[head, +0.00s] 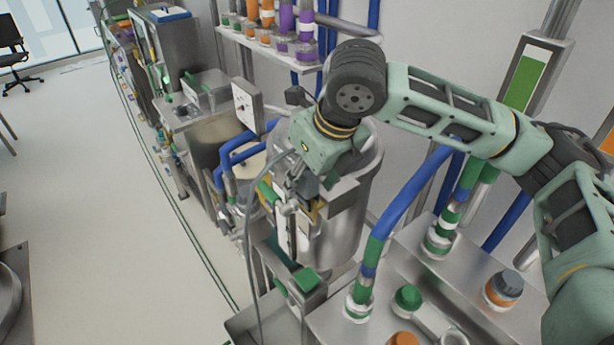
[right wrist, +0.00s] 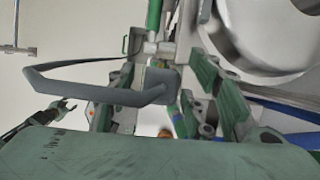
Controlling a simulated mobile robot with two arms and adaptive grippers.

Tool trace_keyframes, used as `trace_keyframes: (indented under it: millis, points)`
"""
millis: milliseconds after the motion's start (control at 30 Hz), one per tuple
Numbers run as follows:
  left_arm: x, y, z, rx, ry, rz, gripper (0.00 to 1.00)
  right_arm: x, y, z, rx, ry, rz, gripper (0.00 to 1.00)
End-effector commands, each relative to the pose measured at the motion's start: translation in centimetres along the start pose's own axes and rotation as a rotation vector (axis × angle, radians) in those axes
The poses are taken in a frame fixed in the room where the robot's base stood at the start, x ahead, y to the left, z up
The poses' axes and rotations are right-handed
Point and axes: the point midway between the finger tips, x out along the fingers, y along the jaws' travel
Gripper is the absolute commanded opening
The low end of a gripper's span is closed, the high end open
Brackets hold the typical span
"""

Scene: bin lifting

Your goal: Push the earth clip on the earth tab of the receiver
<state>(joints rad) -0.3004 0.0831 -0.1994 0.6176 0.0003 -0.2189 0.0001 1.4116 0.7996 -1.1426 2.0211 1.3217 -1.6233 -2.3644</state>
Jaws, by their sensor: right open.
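My right gripper (head: 291,203) reaches in from the right in the head view and points down beside a steel vessel (head: 343,228), which may be the receiver. The gripper is open. In the right wrist view, a dark grey block with a bent, loop-like bar (right wrist: 95,90) shows between the spread fingers of my right gripper (right wrist: 158,112); it may be the earth clip. I cannot tell whether the fingers touch it. A thin grey cable (head: 249,240) hangs down near the gripper. I cannot make out the earth tab. A small dark gripper shape, seemingly my left gripper (right wrist: 62,110), shows far off.
Blue hoses (head: 400,200) with green fittings rise at the right above a steel bench top (head: 460,265). A green-capped fitting (head: 407,298) stands on it. A shelf (head: 265,45) with orange and purple containers is behind. The floor (head: 90,180) at left is mostly clear.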

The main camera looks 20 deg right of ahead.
Motion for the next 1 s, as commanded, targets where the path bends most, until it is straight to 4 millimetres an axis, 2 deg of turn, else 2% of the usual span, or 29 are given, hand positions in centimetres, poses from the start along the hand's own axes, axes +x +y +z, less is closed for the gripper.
trace_keyframes:
  millis: [167,400,533,700,1000]
  points:
    - [0.0,0.2,-0.1,0.0,0.001,0.002,0.4,-2.9,0.0,0.1,0.0,-0.005,-0.001,0.48]
    - [0.0,0.2,-0.2,0.0,0.002,0.003,0.4,-8.0,0.0,0.1,0.0,-0.005,-0.001,0.48]
    - [0.0,0.2,-0.2,0.0,0.002,0.003,0.4,-10.1,0.0,0.1,0.0,-0.003,0.0,0.48]
    - [0.0,0.3,-0.2,0.0,0.002,0.003,0.4,-11.4,0.0,0.0,0.0,-0.001,0.0,0.48]
    - [0.0,0.3,-0.2,0.0,0.002,0.003,0.4,-11.6,0.0,0.0,0.0,0.0,0.0,0.48]
